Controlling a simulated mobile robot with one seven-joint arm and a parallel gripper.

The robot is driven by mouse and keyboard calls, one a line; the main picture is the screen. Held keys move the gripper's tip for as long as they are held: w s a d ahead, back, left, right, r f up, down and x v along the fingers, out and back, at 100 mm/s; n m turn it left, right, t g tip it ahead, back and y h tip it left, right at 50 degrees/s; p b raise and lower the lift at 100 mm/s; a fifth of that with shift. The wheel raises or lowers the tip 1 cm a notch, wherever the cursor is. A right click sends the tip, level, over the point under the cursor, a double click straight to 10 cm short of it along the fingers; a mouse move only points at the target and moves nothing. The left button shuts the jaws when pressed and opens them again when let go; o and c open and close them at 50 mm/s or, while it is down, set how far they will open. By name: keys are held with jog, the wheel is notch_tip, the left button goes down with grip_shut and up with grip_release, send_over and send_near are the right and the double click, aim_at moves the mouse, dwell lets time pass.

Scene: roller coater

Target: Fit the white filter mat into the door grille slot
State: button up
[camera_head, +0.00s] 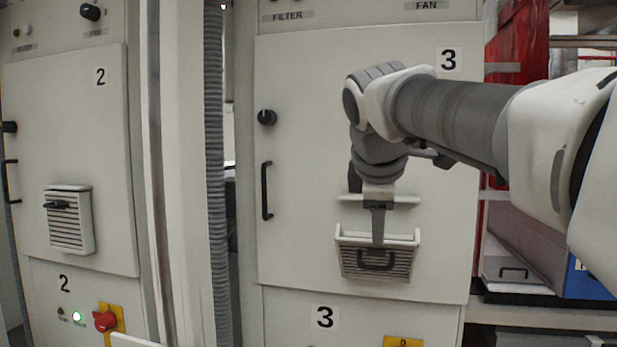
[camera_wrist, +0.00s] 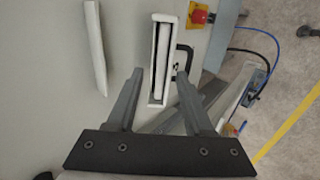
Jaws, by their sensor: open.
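The door grille (camera_head: 376,262) is on the door of cabinet 3, with a dark handle on its front. In the wrist view its open slot (camera_wrist: 156,22) is seen from above as a white frame around a narrow dark gap. A white strip, apparently the edge of the filter mat (camera_wrist: 162,62), lies inside that frame. The mat cannot be made out in the head view. My gripper (camera_head: 378,238) points down over the grille. In the wrist view my gripper (camera_wrist: 160,75) is open, with one finger on either side of the slot. I cannot tell whether the fingers touch anything.
A white ledge (camera_head: 352,198) juts from the door above the grille, close behind my gripper. A door handle (camera_head: 266,190) and a knob (camera_head: 267,117) are at left. Cabinet 2 has a similar grille (camera_head: 70,222). Bare floor (camera_wrist: 290,60) shows in the wrist view.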

jog(key=v, duration=1.2)
jog(key=s+f+m+y, duration=0.1)
jog(key=s+f+m, duration=0.3)
jog(key=f, duration=0.7)
jog(key=s+d+f+m+g+b, duration=0.1)
jog(key=s+f+m, duration=0.4)
jog(key=f, duration=0.7)
jog(key=s+f+m+g+y+b, duration=0.1)
jog(key=s+f+m, duration=0.4)
jog(key=f, duration=0.7)
jog(key=shift+s+d+f+y, duration=0.2)
jog(key=shift+s+d+y, duration=0.05)
jog(key=shift+d+y, duration=0.1)
jog(key=shift+c, duration=0.2)
